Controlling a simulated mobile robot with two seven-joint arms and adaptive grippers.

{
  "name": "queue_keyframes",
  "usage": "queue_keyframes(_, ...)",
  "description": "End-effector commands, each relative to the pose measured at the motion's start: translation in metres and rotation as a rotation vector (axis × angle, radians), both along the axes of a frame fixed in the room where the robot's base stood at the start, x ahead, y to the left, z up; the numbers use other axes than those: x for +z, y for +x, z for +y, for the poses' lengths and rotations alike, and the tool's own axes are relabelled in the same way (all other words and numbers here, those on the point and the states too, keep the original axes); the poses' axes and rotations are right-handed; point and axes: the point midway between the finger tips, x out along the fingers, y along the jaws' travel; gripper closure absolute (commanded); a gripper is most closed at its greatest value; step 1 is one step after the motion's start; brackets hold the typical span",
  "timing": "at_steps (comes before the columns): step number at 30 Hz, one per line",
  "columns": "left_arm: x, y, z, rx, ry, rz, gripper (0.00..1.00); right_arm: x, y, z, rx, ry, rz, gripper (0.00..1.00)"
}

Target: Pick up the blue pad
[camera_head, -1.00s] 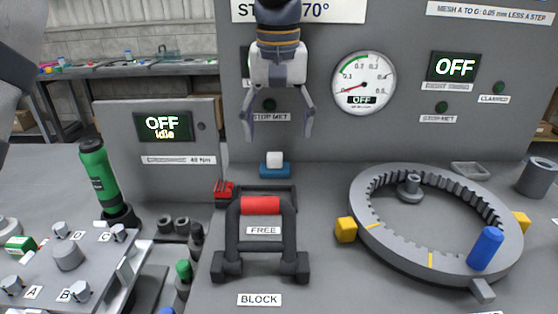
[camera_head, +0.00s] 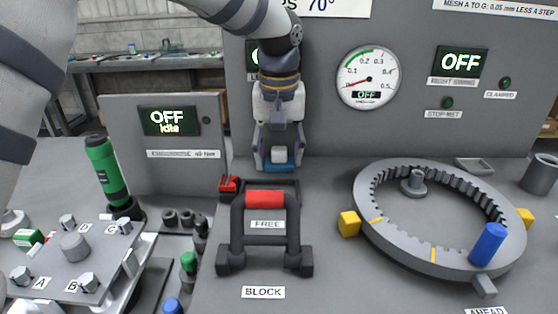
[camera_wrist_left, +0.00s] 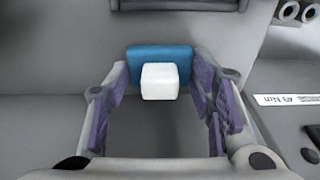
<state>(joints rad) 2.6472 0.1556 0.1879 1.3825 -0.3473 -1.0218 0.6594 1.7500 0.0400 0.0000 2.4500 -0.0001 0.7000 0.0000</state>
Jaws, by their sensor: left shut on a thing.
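The blue pad (camera_head: 286,167), with a white block (camera_head: 278,155) on it, is on the grey deck at the foot of the upright panel, behind the black frame. My left gripper (camera_head: 278,163) reaches down over it, with one finger at each side. In the left wrist view the blue pad (camera_wrist_left: 150,52) lies between the purple-faced fingertips, and the white block (camera_wrist_left: 160,82) stands out from its middle. The left gripper is shut on the pad. Whether the pad touches the deck cannot be told. My right gripper is not in view.
A black frame with a red grip (camera_head: 265,197) stands just in front of the pad, a small red item (camera_head: 228,184) to its left. A large toothed ring (camera_head: 385,240) with yellow blocks fills the right. A green-bodied tool (camera_head: 107,172) stands left. The panel (camera_head: 330,130) rises close behind.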

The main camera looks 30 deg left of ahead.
Motion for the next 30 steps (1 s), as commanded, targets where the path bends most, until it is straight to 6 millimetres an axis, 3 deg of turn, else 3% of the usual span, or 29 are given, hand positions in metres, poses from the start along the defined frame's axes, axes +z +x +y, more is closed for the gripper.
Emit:
queue_keyframes(8,0.003,0.0,0.0,0.0,0.001,0.0,0.79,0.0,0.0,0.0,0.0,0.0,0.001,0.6)
queue_keyframes(13,0.031,0.001,0.0,0.001,0.001,-0.002,0.79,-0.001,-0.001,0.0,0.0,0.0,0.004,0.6)
queue_keyframes(21,0.1,-0.055,-0.012,-0.001,0.002,-0.01,0.79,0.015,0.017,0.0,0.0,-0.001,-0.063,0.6)
queue_keyframes(25,0.109,-0.091,-0.021,-0.004,-0.013,0.004,0.79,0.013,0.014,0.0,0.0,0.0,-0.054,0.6)
queue_keyframes(30,0.114,-0.111,-0.026,-0.007,-0.01,0.018,0.79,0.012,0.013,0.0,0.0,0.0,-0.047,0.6)
